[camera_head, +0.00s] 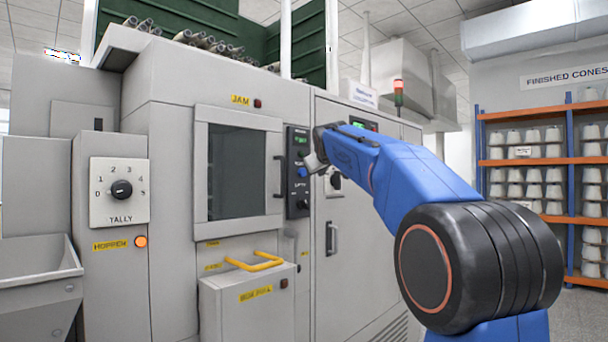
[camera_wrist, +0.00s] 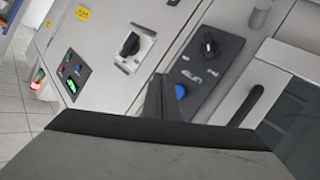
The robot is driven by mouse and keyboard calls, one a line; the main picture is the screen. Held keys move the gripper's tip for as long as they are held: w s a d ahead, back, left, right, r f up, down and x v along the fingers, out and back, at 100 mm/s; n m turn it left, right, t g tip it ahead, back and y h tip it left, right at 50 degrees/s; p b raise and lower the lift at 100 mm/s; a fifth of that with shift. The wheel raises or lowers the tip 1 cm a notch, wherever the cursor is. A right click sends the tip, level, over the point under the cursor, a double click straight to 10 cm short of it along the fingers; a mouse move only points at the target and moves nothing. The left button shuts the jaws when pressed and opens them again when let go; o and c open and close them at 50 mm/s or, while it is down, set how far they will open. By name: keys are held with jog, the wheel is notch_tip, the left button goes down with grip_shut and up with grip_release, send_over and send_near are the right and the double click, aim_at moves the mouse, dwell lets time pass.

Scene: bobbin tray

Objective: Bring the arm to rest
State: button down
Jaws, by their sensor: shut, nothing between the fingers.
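My blue arm (camera_head: 415,180) reaches from the lower right toward the grey machine (camera_head: 170,150) in the head view. My gripper (camera_head: 312,162) is at its far end, small and partly hidden by the arm. It appears in front of the right edge of the dark control panel (camera_head: 297,185); the gap to it is hard to judge. In the wrist view my gripper (camera_wrist: 165,97) has its dark fingers together, with nothing between them. Behind them is the panel with a blue button (camera_wrist: 180,91) and a black knob (camera_wrist: 208,44).
A hatch with a window (camera_head: 237,170) is left of the panel. A bin with a yellow handle (camera_head: 255,263) juts out below. A tally dial (camera_head: 121,190) and grey hopper (camera_head: 40,270) are at left. A cone rack (camera_head: 545,162) stands at right, with open floor before it.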

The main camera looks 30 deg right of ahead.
dwell(0.4)
jog(key=s+a+f+g+y, duration=0.2)
jog(key=s+a+f, duration=0.5)
jog(key=s+f, duration=0.9)
jog(key=s+a+f+g+y, duration=0.2)
jog(key=s+a+f, duration=0.5)
jog(key=s+f, duration=1)
jog(key=s+a+f+g+y, duration=0.1)
jog(key=s+a+f+g, duration=0.3)
jog(key=s+f, duration=1.3)
jog(key=a+f, duration=0.1)
jog(key=a, duration=0.2)
jog(key=shift+a+f+m+g+y, duration=0.3)
jog(key=shift+a+m+y, duration=0.1)
